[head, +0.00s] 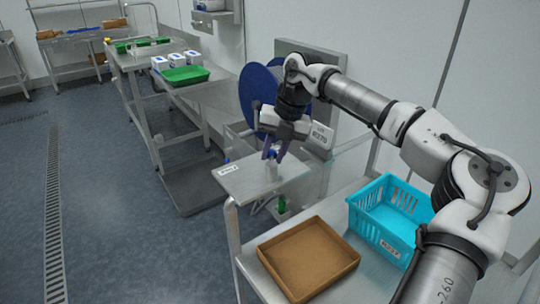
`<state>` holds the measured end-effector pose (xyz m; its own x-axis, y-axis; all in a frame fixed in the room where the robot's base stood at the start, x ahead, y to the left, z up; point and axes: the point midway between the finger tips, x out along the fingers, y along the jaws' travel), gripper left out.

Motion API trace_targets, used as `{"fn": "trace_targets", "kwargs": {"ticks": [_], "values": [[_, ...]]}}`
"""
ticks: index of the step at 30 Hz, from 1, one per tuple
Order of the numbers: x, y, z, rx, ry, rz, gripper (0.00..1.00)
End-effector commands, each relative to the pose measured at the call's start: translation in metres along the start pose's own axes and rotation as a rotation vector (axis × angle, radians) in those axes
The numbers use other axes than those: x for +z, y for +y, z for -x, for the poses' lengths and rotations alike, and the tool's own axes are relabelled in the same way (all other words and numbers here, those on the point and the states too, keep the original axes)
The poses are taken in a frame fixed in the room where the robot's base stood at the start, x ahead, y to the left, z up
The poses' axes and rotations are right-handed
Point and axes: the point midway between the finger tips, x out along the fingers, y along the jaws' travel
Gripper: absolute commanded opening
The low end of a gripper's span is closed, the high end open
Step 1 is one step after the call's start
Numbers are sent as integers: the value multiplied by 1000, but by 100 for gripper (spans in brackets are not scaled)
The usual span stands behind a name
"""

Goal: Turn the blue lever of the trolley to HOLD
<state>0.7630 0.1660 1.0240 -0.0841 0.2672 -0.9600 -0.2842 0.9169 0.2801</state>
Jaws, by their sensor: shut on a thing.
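My gripper (273,152) points down over a small steel top (245,184) in the middle of the head view. Its purple fingers are shut on a small blue part (272,155), which looks like the blue lever, above a pale upright post (271,171). The fingers hide much of it, so I cannot tell which way it points. A white label (228,169) lies on the steel top, too small to read surely. Another white label plate (321,135) stands behind right of the gripper.
A large blue disc (256,92) stands behind my gripper. In front are an open brown tray (307,256) and a turquoise basket (385,215) on a steel table. A bench with a green tray (186,74) and white boxes stands back left. The floor at left is clear.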

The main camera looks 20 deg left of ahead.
Motion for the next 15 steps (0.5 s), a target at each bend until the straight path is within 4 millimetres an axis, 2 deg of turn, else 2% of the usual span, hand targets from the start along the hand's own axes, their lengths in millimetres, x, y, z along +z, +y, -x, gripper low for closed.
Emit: {"fn": "trace_targets", "kwargs": {"ticks": [6,15], "values": [[0,-6,2,1,-50,-141,0],[-1,-9,4,2,-81,-248,0]]}}
